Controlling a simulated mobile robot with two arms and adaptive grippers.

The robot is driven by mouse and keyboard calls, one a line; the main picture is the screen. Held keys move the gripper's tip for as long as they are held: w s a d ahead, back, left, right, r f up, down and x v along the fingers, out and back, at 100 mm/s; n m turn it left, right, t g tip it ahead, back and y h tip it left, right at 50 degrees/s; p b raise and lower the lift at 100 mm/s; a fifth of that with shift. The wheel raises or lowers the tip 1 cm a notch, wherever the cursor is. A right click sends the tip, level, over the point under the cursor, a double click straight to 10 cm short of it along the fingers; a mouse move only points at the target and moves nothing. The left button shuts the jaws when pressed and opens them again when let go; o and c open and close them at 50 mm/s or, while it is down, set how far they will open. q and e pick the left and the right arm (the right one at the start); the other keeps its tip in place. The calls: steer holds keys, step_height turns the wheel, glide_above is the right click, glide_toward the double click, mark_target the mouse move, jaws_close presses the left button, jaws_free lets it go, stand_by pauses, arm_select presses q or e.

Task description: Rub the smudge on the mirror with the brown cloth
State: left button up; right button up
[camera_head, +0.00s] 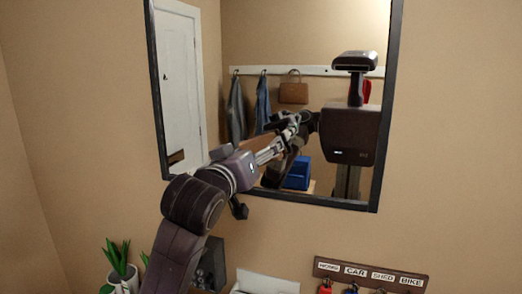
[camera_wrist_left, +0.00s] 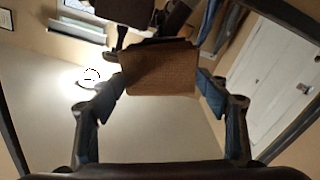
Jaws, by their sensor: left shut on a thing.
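The mirror (camera_head: 387,110) hangs on the beige wall in a dark frame. My left gripper (camera_head: 285,138) reaches from the lower left in front of the glass, close to its own reflection. In the left wrist view the brown cloth (camera_wrist_left: 160,72) sits between the two fingers of my left gripper (camera_wrist_left: 160,88), which is shut on it. In the head view a brown patch of the cloth (camera_head: 258,143) shows beside the fingers. I cannot tell whether the cloth touches the glass. I cannot make out the smudge in either view; the arm and cloth cover part of the mirror.
Below the mirror are a green plant (camera_head: 119,257) at the left and a labelled key rack (camera_head: 370,273) at the right. The glass reflects my own head and body, a white door, hanging clothes and a brown bag. The wall left of the mirror is clear.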

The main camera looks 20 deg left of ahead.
arm_select(q)
steer(key=shift+s+a+p, duration=0.1)
steer(key=shift+s+p, duration=0.35)
steer(key=shift+s, duration=2.1)
steer(key=shift+s, duration=0.1)
steer(key=s, duration=0.3)
steer(key=shift+a+p, duration=0.1)
steer(key=shift+p, duration=0.2)
steer(key=shift+w, duration=0.15)
